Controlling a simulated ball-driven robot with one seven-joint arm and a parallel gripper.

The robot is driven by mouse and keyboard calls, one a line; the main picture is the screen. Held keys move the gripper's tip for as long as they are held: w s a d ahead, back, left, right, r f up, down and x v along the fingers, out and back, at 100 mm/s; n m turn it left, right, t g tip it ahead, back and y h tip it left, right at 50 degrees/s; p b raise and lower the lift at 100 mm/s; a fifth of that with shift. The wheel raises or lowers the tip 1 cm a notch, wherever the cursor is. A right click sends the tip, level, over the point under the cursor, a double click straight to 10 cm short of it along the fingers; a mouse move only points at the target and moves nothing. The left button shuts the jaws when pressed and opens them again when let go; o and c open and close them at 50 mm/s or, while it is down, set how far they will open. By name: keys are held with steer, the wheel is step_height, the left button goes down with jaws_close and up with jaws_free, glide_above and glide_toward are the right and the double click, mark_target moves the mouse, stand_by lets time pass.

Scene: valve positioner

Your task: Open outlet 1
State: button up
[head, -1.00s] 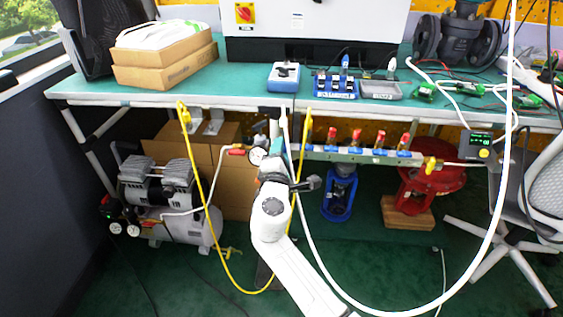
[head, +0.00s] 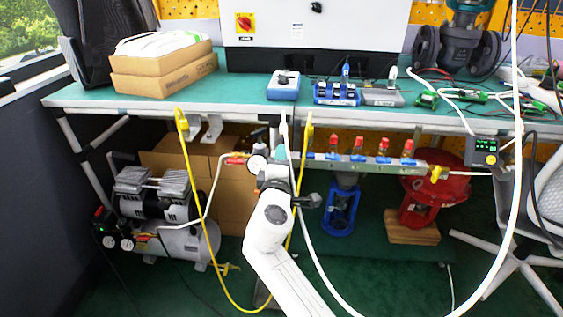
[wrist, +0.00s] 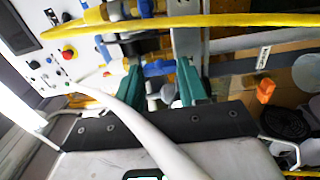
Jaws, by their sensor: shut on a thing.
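A metal manifold (head: 368,164) with several red-handled valves (head: 358,146) hangs under the bench's front edge. No outlet number is readable. My gripper (head: 281,154) is at the manifold's left end, largely hidden by my own wrist in the head view. In the wrist view, the green fingers of my gripper (wrist: 160,88) stand a little apart, with a small grey and blue fitting (wrist: 158,92) between them. I cannot tell whether this fitting is outlet 1's valve or how its handle is turned. A yellow handle (head: 437,173) is at the manifold's right end.
A pressure gauge (head: 257,163) and a red lever (head: 237,160) are just left of my gripper. A yellow hose (head: 212,240) and a white hose (head: 310,240) hang around my arm. A compressor (head: 160,215) stands at left, an office chair (head: 525,225) at right.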

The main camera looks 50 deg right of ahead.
steer(key=shift+f, duration=0.1)
steer(key=o, duration=0.8)
steer(key=p+v, duration=0.2)
steer(key=v, duration=0.8)
steer(key=shift+s+a, duration=0.3)
